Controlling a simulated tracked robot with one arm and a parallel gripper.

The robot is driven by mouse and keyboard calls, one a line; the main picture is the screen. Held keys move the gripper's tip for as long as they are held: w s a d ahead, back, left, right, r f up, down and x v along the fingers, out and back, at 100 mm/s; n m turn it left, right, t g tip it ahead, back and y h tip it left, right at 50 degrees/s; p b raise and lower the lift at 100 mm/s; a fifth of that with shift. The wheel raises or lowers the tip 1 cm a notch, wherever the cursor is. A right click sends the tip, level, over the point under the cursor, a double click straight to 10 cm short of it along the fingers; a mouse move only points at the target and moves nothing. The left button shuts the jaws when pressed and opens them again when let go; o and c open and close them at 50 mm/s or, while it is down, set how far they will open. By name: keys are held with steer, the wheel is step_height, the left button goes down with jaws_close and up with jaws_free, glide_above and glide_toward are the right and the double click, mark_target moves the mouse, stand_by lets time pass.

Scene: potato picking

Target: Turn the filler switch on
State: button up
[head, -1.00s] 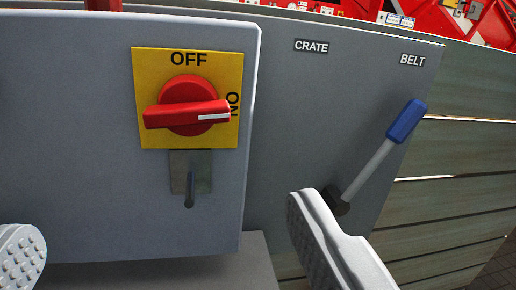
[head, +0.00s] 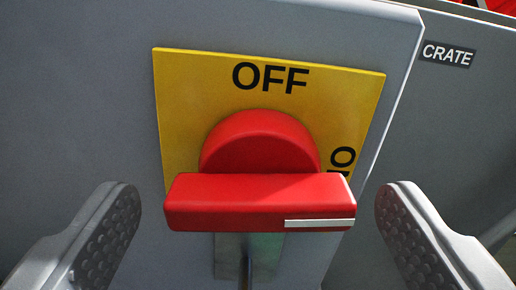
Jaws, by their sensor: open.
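The filler switch is a red rotary knob (head: 258,165) on a yellow plate (head: 185,95) fixed to a grey box. Its handle bar lies level, and the white mark (head: 318,225) on it is at the right end, on the side of the ON label (head: 342,163). OFF (head: 270,77) is printed above the knob. My gripper (head: 257,212) is open, with one grey padded finger on each side of the handle bar. Gaps show between both fingers and the bar, so neither touches it. The lower edge of the plate is hidden behind the bar.
A metal bracket (head: 230,255) hangs below the knob. The grey box's right edge stands near my right finger. Behind it is a grey panel with a CRATE label (head: 448,54). A bit of red machinery shows at the top right.

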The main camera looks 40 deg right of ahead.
steer(key=shift+x, duration=0.95)
steer(key=c, duration=1)
steer(key=shift+a+f+m+b, duration=0.1)
steer(key=shift+m+b, duration=0.3)
steer(key=shift+b, duration=0.1)
steer(key=shift+m, duration=0.3)
